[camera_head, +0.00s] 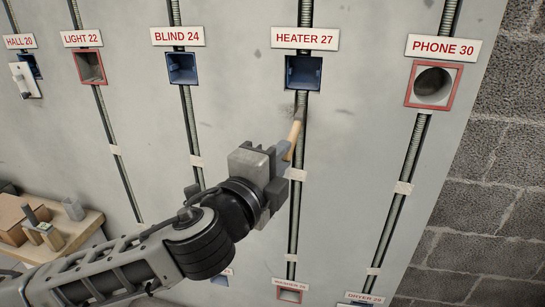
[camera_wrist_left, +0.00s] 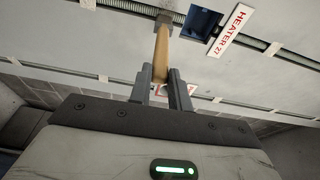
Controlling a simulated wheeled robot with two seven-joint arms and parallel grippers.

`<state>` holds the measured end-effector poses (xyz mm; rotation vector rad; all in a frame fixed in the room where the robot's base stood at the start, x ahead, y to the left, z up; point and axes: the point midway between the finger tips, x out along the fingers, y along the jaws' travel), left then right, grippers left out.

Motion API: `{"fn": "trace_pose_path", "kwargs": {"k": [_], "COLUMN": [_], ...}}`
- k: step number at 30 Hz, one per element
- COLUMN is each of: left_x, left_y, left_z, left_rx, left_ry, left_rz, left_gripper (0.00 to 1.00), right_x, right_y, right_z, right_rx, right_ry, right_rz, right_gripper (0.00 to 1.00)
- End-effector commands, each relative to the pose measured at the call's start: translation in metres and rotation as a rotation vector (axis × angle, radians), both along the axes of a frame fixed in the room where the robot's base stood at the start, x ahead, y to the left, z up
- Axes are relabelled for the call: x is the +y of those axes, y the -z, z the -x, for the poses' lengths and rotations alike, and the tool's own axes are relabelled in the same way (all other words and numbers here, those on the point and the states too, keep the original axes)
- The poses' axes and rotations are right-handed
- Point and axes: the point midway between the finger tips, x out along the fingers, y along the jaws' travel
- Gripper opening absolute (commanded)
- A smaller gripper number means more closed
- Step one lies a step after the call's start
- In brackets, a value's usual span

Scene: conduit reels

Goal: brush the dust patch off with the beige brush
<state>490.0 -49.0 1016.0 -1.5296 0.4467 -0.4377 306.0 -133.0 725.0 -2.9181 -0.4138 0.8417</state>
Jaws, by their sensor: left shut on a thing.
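My left gripper (camera_head: 281,152) is shut on the handle of the beige brush (camera_head: 294,137) in front of the wall panel. In the left wrist view, the brush (camera_wrist_left: 161,55) stands up between the two fingers (camera_wrist_left: 161,82), its darker head at the far end. The brush head is at the conduit just below the blue box under HEATER 27; I cannot tell whether it touches. A brownish dark smear (camera_head: 300,104), perhaps the dust patch, shows there, partly covered by the brush. My right gripper is not in view.
The blue HEATER 27 box (camera_head: 303,73) is just above the brush. Vertical conduits run down the grey panel (camera_head: 352,170), with tape bands and faint smudges. A wooden table (camera_head: 80,229) with small items stands at lower left. A block wall (camera_head: 497,170) is at right.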

Motion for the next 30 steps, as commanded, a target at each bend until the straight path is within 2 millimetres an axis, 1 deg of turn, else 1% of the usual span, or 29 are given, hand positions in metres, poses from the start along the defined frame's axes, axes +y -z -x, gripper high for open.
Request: {"fn": "trace_pose_path", "kwargs": {"k": [7,11,17,24,30], "left_x": [-0.017,-0.02,-0.014,0.002,0.007], "left_y": [0.0,0.0,0.0,0.0,0.0], "left_z": [0.005,0.006,0.003,-0.002,-0.004], "left_rx": [0.0,0.0,0.0,0.0,0.0], "left_ry": [0.002,0.0,-0.002,-0.005,-0.003], "left_rz": [0.001,0.0,0.0,-0.001,0.0], "left_gripper": [0.0,0.0,0.0,0.0,0.0], "right_x": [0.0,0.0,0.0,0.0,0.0], "right_y": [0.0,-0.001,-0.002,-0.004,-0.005], "right_z": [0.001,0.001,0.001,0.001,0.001], "right_rx": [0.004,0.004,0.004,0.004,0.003], "right_ry": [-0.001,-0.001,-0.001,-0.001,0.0], "right_rz": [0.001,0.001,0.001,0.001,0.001], "right_gripper": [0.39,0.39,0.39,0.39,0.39]}}
